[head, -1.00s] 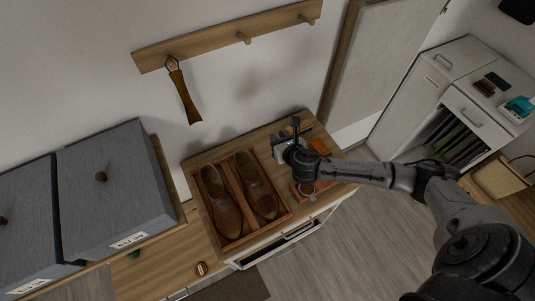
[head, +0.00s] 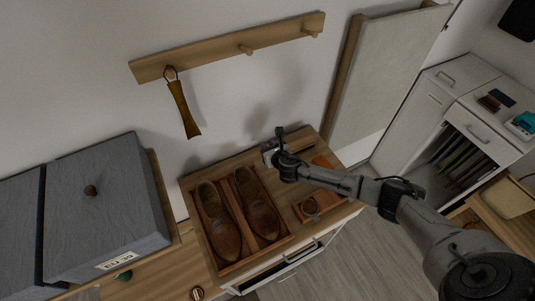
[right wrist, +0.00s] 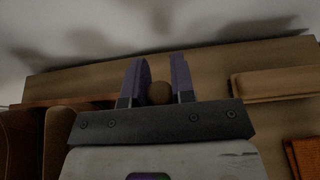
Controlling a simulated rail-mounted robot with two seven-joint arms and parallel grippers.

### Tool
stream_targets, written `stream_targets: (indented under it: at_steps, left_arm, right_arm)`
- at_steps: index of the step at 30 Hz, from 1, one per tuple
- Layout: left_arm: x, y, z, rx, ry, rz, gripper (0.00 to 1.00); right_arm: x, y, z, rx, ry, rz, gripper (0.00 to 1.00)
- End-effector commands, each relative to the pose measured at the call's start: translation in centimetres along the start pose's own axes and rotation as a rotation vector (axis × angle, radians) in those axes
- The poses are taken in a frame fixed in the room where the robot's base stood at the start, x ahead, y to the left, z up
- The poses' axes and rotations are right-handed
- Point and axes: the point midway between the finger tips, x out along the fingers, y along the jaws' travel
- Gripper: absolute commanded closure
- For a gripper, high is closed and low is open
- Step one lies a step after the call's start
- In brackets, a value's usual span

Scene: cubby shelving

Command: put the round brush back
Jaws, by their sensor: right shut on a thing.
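My right gripper (head: 270,150) is over the back of the wooden cabinet top, behind the shoe tray. In the right wrist view its two purple fingers (right wrist: 163,78) are shut on a brown rounded knob, which I take for the round brush (right wrist: 158,93). Only this knob shows; the rest of the brush is hidden by the gripper. I cannot tell whether the brush touches the cabinet top. My left gripper is not in view.
A wooden tray (head: 287,236) holds two brown shoes. A light wooden block (right wrist: 272,83) is at the back. A shoehorn (head: 184,108) hangs from the wall rail.

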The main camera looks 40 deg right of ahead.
Motion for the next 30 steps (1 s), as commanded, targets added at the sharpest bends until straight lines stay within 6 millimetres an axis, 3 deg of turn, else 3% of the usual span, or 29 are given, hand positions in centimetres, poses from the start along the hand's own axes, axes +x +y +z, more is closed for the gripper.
stream_targets:
  at_steps: [7, 16, 29, 30]
  left_arm:
    - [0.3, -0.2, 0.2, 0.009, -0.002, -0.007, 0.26]
    - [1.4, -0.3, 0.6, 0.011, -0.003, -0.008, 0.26]
    - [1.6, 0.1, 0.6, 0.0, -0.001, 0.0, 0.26]
    - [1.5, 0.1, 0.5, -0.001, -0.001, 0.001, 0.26]
  right_arm:
    - [0.8, 0.2, -0.6, 0.0, 0.001, -0.001, 1.0]
    - [2.0, 0.2, -3.8, 0.001, 0.002, -0.001, 1.0]
    - [2.2, 0.1, -4.2, 0.0, 0.001, -0.001, 1.0]
    - [2.1, 0.1, -4.1, 0.0, 0.001, -0.001, 0.73]
